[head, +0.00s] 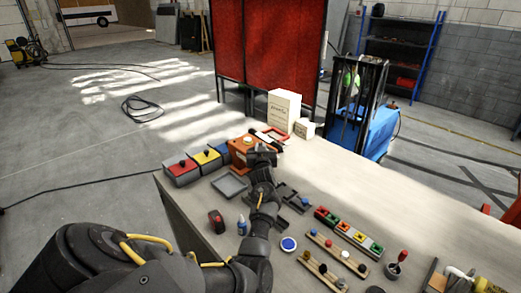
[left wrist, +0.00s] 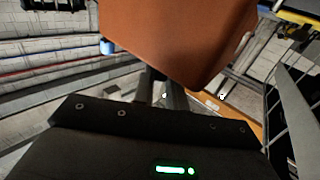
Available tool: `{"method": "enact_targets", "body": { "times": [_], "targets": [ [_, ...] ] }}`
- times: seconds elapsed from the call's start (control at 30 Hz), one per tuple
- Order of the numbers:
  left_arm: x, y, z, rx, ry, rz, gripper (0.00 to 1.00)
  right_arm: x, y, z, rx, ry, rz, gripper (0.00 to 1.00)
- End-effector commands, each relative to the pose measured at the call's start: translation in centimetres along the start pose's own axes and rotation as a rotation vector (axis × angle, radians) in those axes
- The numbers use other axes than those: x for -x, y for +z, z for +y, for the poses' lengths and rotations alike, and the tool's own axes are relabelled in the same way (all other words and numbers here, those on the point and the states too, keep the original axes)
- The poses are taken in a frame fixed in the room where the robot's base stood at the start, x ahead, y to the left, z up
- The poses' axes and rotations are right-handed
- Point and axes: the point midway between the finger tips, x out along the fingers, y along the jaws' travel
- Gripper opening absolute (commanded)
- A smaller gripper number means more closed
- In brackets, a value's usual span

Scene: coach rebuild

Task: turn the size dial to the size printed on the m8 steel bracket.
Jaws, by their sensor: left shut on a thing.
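An orange box (head: 240,152) stands at the far side of the table, with a pale round piece (head: 248,141) on top. My left gripper (head: 262,157) is at its right front side, shut on what seems to be its size dial, which the fingers hide. In the left wrist view the orange box (left wrist: 170,35) fills the top and the fingers (left wrist: 164,92) meet close to its lower edge. Dark grey brackets (head: 292,197) lie just right of my left forearm; no size print is readable, so I cannot tell which is the m8 steel one. My right gripper is not in view.
Coloured blocks (head: 348,232) and wooden peg racks (head: 338,250) lie at right. The table's right back area is clear.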

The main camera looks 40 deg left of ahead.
Motion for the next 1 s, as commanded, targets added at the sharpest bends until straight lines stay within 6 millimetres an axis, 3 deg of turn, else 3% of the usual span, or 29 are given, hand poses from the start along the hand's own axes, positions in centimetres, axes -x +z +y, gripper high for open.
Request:
{"method": "enact_targets", "body": {
  "times": [0.1,0.13,0.3,0.67,1.0],
  "targets": [
    [0.0,-0.1,0.0,0.0,0.001,0.002,0.0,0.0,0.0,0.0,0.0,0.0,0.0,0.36],
    [0.0,-0.1,0.0,0.0,0.001,0.002,0.16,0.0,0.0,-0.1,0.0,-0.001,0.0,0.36],
    [0.0,-0.1,0.0,0.001,0.001,0.001,0.35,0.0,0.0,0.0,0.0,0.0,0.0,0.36],
    [0.6,0.2,0.0,0.0,0.002,-0.001,0.35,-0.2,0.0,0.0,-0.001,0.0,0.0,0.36],
    [6.5,0.3,0.0,0.001,0.002,0.001,0.35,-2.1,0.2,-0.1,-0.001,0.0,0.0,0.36]
  ]
}}
